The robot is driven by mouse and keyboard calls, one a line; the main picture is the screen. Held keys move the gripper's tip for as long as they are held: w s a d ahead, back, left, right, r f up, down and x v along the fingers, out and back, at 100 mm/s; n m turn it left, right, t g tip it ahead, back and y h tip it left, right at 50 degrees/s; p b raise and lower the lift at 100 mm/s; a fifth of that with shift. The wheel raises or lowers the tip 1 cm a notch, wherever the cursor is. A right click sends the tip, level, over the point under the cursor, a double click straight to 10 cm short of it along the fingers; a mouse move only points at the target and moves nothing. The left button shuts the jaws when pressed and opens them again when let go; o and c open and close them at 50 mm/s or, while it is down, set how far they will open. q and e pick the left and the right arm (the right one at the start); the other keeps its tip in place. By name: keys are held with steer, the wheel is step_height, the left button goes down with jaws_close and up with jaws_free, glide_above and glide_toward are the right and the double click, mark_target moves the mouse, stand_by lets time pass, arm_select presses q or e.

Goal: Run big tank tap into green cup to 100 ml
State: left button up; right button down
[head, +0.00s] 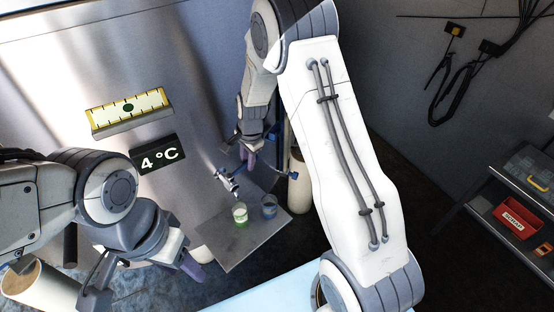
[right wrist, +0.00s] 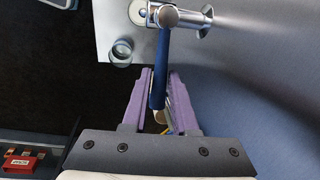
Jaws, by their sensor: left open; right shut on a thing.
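The big tank (head: 60,75) is a brushed metal wall with a metal tap (head: 228,182) low on it. The green cup (head: 240,213) stands upright on a grey shelf (head: 232,248), just below the tap; how full it is cannot be read. My right gripper (head: 248,158) is at the tap. In the right wrist view its purple fingers (right wrist: 160,98) are shut on the tap's blue handle (right wrist: 161,68). My left gripper (head: 188,265) is open and empty, low at the left, apart from the shelf.
A 4 °C display (head: 158,155) and a yellow gauge (head: 128,110) are on the tank. A red box (head: 518,218) sits on a rack at right.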

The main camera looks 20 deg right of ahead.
arm_select(q)
steer(key=shift+d, duration=0.3)
arm_select(e)
steer(key=shift+w, duration=0.1)
arm_select(q)
steer(key=shift+w, duration=0.1)
arm_select(e)
steer(key=c, duration=0.7)
jaws_free()
steer(key=shift+r, duration=0.15)
steer(key=shift+r, duration=0.35)
arm_select(q)
step_height(320, 180, down, 3)
steer(key=b, duration=0.2)
steer(key=shift+r+b, duration=0.15)
steer(key=shift+b, duration=0.2)
arm_select(e)
steer(key=r, duration=0.3)
steer(key=s+r, duration=0.1)
steer(key=r, duration=0.5)
steer(key=shift+s+d+r, duration=0.2)
steer(key=shift+s+d, duration=0.1)
steer(key=shift+s, duration=0.1)
